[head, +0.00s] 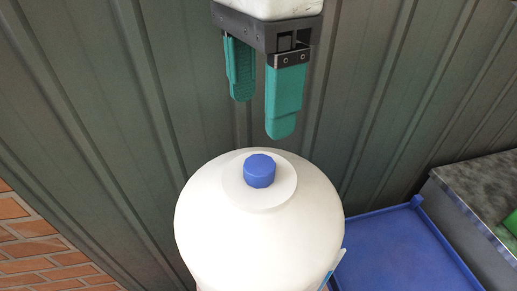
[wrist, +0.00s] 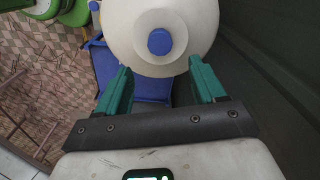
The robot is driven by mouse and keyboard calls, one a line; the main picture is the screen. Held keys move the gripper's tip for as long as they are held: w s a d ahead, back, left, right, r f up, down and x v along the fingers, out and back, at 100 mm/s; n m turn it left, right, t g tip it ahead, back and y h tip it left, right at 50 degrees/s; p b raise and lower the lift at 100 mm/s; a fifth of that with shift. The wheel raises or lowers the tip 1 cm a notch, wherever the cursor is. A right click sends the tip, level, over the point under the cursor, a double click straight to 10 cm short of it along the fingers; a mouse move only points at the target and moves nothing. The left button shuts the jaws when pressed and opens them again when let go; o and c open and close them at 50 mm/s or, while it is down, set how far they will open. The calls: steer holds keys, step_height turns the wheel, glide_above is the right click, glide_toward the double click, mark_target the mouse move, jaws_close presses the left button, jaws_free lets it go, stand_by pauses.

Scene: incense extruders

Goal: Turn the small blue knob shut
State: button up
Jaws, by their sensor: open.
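The small blue knob (head: 259,170) sits on top of a white rounded vessel (head: 258,235), in the middle of its raised collar. My gripper (head: 261,118) has two green fingers. They are apart and empty, and in the head view they hang above and behind the knob without touching it. In the wrist view the knob (wrist: 160,41) lies beyond the fingertips, roughly centred between the two fingers (wrist: 158,77). The white vessel (wrist: 118,22) fills the top middle there. The knob's turn position cannot be told.
A dark ribbed metal wall (head: 110,100) stands close behind the vessel and my gripper. A blue tray-like surface (head: 400,255) lies at the lower right, beside a grey speckled block (head: 485,190). Brick (head: 30,240) shows at lower left. A green object (wrist: 75,12) is at the wrist view's upper left.

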mark_target(258, 164)
step_height(258, 164, down, 9)
steer(key=shift+r+p, duration=0.1)
steer(key=shift+p, duration=0.45)
steer(key=c, duration=1.1)
